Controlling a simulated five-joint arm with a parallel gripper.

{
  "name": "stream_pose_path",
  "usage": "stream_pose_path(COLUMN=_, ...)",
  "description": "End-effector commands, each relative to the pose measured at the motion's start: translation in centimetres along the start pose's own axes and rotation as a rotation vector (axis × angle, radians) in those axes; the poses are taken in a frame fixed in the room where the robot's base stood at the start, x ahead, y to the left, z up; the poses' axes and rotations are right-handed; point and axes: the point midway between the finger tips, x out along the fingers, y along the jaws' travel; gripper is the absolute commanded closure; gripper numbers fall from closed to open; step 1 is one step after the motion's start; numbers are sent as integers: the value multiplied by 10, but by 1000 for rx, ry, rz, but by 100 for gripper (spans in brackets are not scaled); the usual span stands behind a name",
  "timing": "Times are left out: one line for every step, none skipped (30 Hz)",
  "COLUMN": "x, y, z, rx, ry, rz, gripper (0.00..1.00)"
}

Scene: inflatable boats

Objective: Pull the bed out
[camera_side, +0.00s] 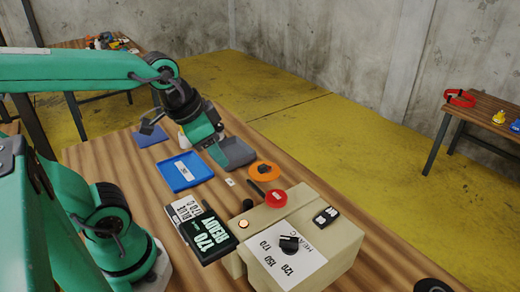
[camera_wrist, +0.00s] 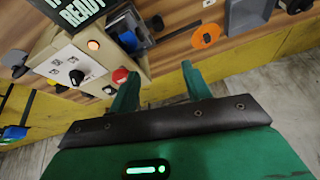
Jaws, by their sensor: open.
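No part is clearly marked as the bed, and I cannot tell which part it is. The beige heating machine (camera_side: 325,252) stands on the wooden table, with a black dial (camera_side: 289,243), a lit amber lamp (camera_side: 243,223) and a red knob (camera_side: 276,198). It also shows at the left of the wrist view (camera_wrist: 105,58), with a dark grey part (camera_wrist: 126,28) beside it. A black display (camera_side: 208,235) reads 170 READY. My gripper (camera_wrist: 160,82) is open and empty, its green fingers apart. In the side view it hangs above the table, beyond the machine.
A blue tray (camera_side: 186,172), a grey tray (camera_side: 236,153) and an orange disc (camera_side: 264,170) lie on the table behind the machine. A dark blue mat (camera_side: 148,136) lies farther back. A bench (camera_side: 488,120) with small items stands at the right. Bare wood runs along the table's right edge.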

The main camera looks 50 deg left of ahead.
Motion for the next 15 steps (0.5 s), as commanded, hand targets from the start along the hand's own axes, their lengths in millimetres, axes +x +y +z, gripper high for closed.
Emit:
stream_pose_path(x=6, y=-1, z=-3, rx=53, ry=-22, rz=5, gripper=52)
stream_pose_path(x=10, y=-1, z=-4, rx=91, ry=-34, rz=8, gripper=52)
stream_pose_path(x=15, y=-2, z=-6, rx=144, ry=-50, rz=14, gripper=52)
stream_pose_path(x=19, y=-2, z=-8, rx=185, ry=-62, rz=19, gripper=52)
stream_pose_path(x=23, y=-2, z=-9, rx=228, ry=-76, rz=24, gripper=52)
stream_pose_path(x=29, y=-3, z=-11, rx=284, ry=-92, rz=33, gripper=52)
stream_pose_path(x=33, y=-4, z=-12, rx=326, ry=-104, rz=39, gripper=52)
stream_pose_path(x=37, y=-4, z=-13, rx=368, ry=-115, rz=46, gripper=52)
stream_pose_path(x=43, y=-4, z=-15, rx=424, ry=-131, rz=57, gripper=52)
stream_pose_path(x=48, y=-5, z=-16, rx=466, ry=-142, rz=66, gripper=52)
stream_pose_path(x=52, y=-5, z=-17, rx=509, ry=-152, rz=74, gripper=52)
stream_pose_path(x=59, y=-5, z=-18, rx=564, ry=-166, rz=87, gripper=52)
stream_pose_path(x=63, y=-6, z=-19, rx=606, ry=-176, rz=98, gripper=52)
stream_pose_path(x=68, y=-6, z=-19, rx=648, ry=-186, rz=108, gripper=52)
stream_pose_path(x=75, y=-6, z=-20, rx=703, ry=-199, rz=124, gripper=52)
